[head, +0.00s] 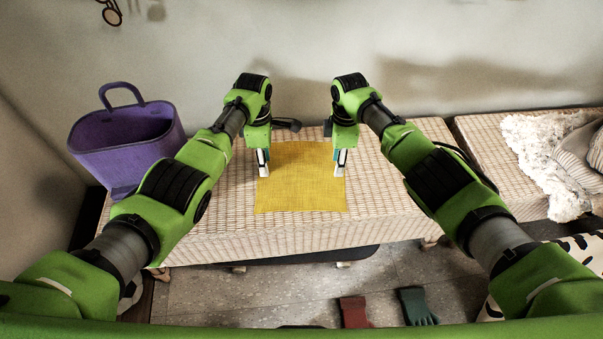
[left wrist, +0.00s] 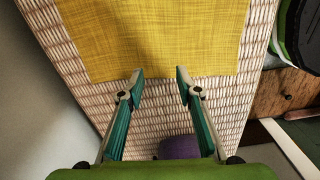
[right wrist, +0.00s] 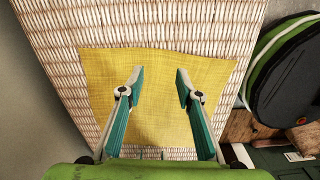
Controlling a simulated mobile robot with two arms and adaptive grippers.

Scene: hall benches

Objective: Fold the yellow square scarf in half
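The yellow square scarf (head: 300,185) lies flat and spread out on the wicker bench, its near edge close to the bench's front edge. My left gripper (head: 262,172) is over the scarf's left edge, pointing down; in the left wrist view its fingertips (left wrist: 160,75) are apart at the scarf's edge with nothing between them. My right gripper (head: 340,170) is over the scarf's right edge; in the right wrist view its fingertips (right wrist: 160,75) are apart above the yellow cloth (right wrist: 155,95).
The wicker bench (head: 225,215) has bare room around the scarf. A purple bag (head: 125,150) stands at its left end. A second wicker bench with a white fluffy throw (head: 545,160) is at right. A red glove (head: 354,312) and a green glove (head: 416,306) lie on the floor.

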